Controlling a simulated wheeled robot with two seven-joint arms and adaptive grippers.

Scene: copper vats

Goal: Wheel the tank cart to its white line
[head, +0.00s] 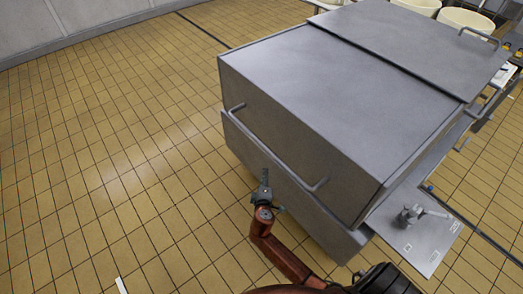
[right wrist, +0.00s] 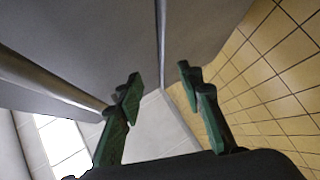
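The tank cart (head: 330,90) is a large grey metal box, filling the middle and right of the head view. A long bar handle (head: 275,150) runs along its near face. A gripper (head: 264,178), which I take to be my right one, is beside and just below the handle's middle. In the right wrist view my right gripper (right wrist: 158,85) is open, with its green fingers apart and nothing between them. A grey bar (right wrist: 50,85) passes left of the fingers. A short white strip (head: 121,286), possibly part of the line, shows at the bottom edge.
Tiled floor (head: 110,160) is clear left of the cart. A dark floor strip (head: 203,30) runs behind it. A grey plate (head: 425,245) with a small valve-like fitting (head: 412,214) lies at the cart's right. White tubs (head: 466,19) stand at the back right.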

